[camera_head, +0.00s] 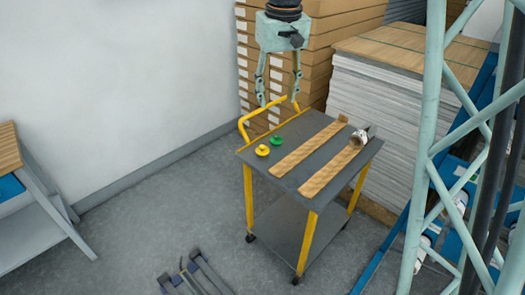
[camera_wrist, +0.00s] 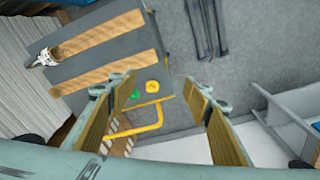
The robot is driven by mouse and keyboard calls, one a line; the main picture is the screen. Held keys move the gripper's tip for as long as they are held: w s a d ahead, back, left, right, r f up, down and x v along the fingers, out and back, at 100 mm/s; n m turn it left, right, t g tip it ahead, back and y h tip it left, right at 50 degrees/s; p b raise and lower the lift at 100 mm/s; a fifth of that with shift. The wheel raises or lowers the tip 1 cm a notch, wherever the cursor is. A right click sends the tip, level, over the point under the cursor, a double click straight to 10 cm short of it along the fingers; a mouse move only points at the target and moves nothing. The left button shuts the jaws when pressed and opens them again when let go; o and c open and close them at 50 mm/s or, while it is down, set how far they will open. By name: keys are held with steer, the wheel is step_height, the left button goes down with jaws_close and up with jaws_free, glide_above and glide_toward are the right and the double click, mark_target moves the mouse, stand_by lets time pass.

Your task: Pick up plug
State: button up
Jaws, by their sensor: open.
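Two small round plugs lie on the grey top of the yellow-framed cart (camera_head: 308,187). The yellow plug (camera_head: 262,150) is near the cart's left edge, and the green plug (camera_head: 277,140) is just beside it, farther back. In the wrist view, the yellow plug (camera_wrist: 152,86) and the green plug (camera_wrist: 134,95) show between my fingers near the cart's handle. My gripper (camera_head: 279,103) is open and empty, above the handle end of the cart. Its fingers also show wide apart in the wrist view (camera_wrist: 165,95). Nothing touches the plugs.
Two wooden strips (camera_head: 310,148) (camera_head: 330,172) lie along the cart top. A white-and-metal tool (camera_head: 358,138) rests at the right strip's end. The yellow handle (camera_head: 243,124) rises by the plugs. Stacked boxes (camera_head: 320,55) and sheets (camera_head: 375,110) stand behind. Open floor (camera_head: 170,210) lies left.

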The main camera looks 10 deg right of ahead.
steer(key=w+f+p, duration=0.2)
steer(key=w+f, duration=0.8)
steer(key=w, duration=0.2)
steer(key=g+p, duration=0.1)
steer(key=p, duration=0.1)
glide_above(263, 147)
step_height(263, 147, down, 13)
steer(key=shift+n, duration=0.3)
steer(key=shift+a+f, duration=0.1)
steer(key=shift+f+b, duration=0.45)
steer(key=shift+f, duration=3.75)
steer(key=shift+f, duration=0.1)
steer(key=shift+f+b, duration=0.35)
steer(key=shift+f, duration=2.15)
steer(key=c, duration=0.6)
